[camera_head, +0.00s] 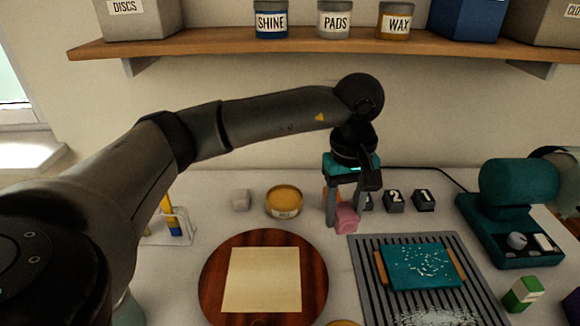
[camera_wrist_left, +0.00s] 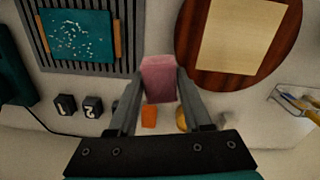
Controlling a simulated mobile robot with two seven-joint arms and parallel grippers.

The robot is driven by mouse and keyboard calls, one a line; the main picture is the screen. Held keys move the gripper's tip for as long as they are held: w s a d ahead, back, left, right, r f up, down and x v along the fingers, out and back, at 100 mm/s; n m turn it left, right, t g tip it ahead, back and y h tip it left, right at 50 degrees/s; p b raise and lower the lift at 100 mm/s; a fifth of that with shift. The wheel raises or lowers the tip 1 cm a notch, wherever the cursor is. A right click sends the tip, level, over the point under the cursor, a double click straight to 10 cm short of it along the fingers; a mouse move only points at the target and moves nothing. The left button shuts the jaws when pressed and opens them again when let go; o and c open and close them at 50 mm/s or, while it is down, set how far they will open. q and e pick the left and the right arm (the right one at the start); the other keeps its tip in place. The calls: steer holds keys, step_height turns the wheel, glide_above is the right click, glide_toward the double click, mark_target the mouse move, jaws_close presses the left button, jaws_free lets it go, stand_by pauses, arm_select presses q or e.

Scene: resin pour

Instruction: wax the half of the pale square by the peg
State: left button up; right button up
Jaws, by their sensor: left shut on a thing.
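My left gripper (camera_head: 343,219) is shut on a pink block (camera_head: 347,218), above the table between the round board and the grey grooved mat. In the left wrist view the pink block (camera_wrist_left: 158,79) sits between the fingertips of the gripper (camera_wrist_left: 158,92). The pale square (camera_head: 262,280) lies flat on a round reddish-brown board (camera_head: 214,283); it also shows in the left wrist view (camera_wrist_left: 228,37). An open tin with yellow contents (camera_head: 284,201) stands behind the board. I cannot make out the peg clearly. My right gripper is out of view.
A teal block with white flecks (camera_head: 420,267) lies on the grooved mat (camera_head: 365,285). Numbered dark cubes (camera_head: 395,201) stand behind it, and a teal machine (camera_head: 515,210) is at right. A small grey cube (camera_head: 240,200) is left of the tin. A shelf (camera_head: 300,44) hangs above.

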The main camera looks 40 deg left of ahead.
arm_select(q)
steer(key=w+a+f+n, duration=0.2)
steer(key=w+a+n, duration=0.4)
steer(key=a+n, duration=0.55)
steer(key=n, duration=1.3)
glide_above(284, 199)
steer(key=f, duration=0.2)
step_height(284, 199, down, 6)
steer(key=b, duration=0.6)
steer(key=shift+r, duration=0.1)
steer(key=shift+f, duration=0.25)
steer(key=shift+f+b, duration=0.25)
steer(key=shift+b, duration=0.05)
